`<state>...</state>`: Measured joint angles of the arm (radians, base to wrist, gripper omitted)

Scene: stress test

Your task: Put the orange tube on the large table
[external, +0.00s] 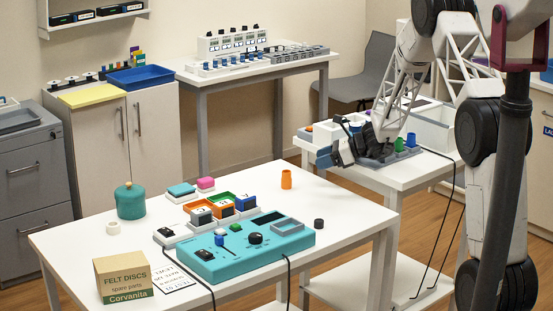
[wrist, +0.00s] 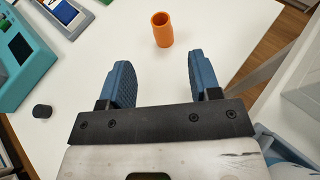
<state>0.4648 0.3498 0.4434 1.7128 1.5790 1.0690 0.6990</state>
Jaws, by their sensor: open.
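The orange tube (external: 286,179) stands upright on the large white table (external: 345,207), near its back right edge. In the wrist view the orange tube (wrist: 162,29) stands beyond my fingertips, apart from them, roughly in line with the gap between them. My gripper (external: 334,152) is to the right of the tube in the external view, by the smaller side table. In the wrist view my gripper (wrist: 155,80) has its two blue fingers spread, with nothing between them.
A teal control box (external: 245,249) sits on the large table, with a small black cylinder (external: 319,223) beside it. A cardboard box (external: 122,278) and a teal pot (external: 130,201) stand at the left. The side table (external: 430,170) holds green and blue pieces. Table around the tube is clear.

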